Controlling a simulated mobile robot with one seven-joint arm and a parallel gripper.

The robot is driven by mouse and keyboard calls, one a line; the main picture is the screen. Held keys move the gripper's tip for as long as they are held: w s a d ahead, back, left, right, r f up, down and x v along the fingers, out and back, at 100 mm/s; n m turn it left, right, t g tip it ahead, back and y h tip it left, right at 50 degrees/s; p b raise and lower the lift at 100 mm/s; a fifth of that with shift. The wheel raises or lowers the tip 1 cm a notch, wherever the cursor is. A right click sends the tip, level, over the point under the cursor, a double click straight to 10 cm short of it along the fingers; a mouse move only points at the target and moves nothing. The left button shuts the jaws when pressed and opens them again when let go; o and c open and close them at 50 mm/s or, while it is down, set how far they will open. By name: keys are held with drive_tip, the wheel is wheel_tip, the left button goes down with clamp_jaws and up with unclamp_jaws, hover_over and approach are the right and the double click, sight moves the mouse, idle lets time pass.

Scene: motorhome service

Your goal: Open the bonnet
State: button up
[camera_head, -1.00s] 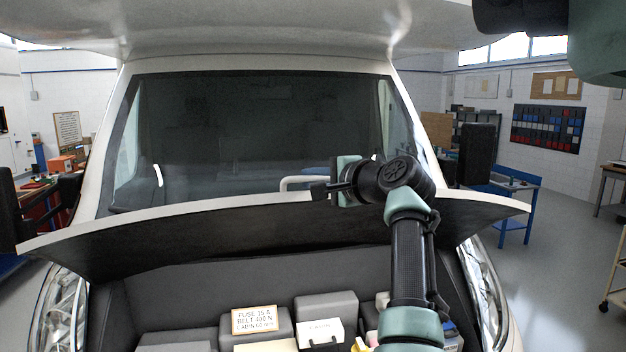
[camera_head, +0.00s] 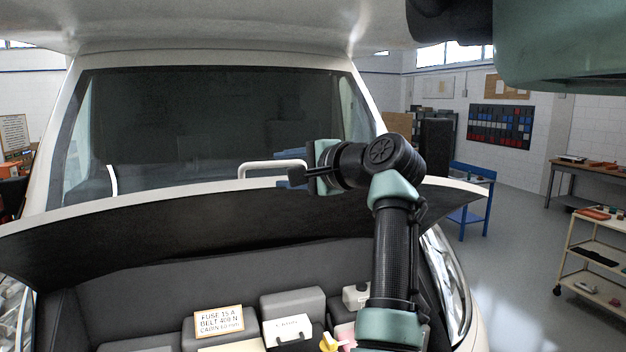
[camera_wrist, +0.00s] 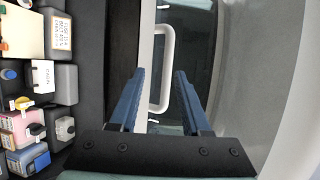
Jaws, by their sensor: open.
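The bonnet (camera_head: 200,240) stands raised at the front of the motorhome, its dark underside facing me and the engine bay showing below. Its white handle (camera_head: 272,168) sticks up beyond the pale bonnet edge, in front of the windscreen. My gripper (camera_head: 288,168) is open at the right end of the handle, with its blue fingers pointing left. In the wrist view, the handle (camera_wrist: 169,70) appears between and beyond the two spread fingertips (camera_wrist: 161,74). I cannot tell whether a finger touches it.
The engine bay holds grey boxes, a labelled box (camera_head: 219,320), a white box (camera_head: 287,331) and a yellow cap (camera_head: 331,343). The windscreen (camera_head: 215,130) is close behind the handle. A blue bench (camera_head: 468,195) and a trolley (camera_head: 592,255) stand right, with clear floor between them.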

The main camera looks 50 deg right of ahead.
drive_tip(key=b+v, duration=0.4)
drive_tip(key=v, duration=0.5)
drive_tip(key=shift+a+r, duration=0.15)
drive_tip(key=shift+r, duration=0.2)
drive_tip(key=shift+w, duration=0.2)
drive_tip(key=w+a+f+n+t+h+b, duration=0.1)
drive_tip(key=w+a+f+n+t+b, duration=0.25)
drive_tip(key=a, duration=0.65)
drive_tip(key=w+a+f+n+t+h+b, duration=0.1)
drive_tip(key=w+a+n+b, duration=0.1)
drive_tip(key=w+a+n, duration=0.6)
drive_tip(key=s+a+n+t+y+b, duration=0.1)
drive_tip(key=s+a+n+t+y, duration=0.1)
drive_tip(key=s+a+n, duration=0.3)
drive_tip(key=s+a+r+n+t+y+b, duration=0.1)
drive_tip(key=s+a+n+t+y+b, duration=0.1)
drive_tip(key=s+a, duration=1.1)
drive_tip(key=a+n+t+y, duration=0.1)
drive_tip(key=a+n+t, duration=0.1)
drive_tip(key=a, duration=0.6)
drive_tip(key=shift+s+a+r+n+t+b, duration=0.15)
drive_tip(key=shift+a+r+n+t+b, duration=0.15)
drive_tip(key=shift+t, duration=0.35)
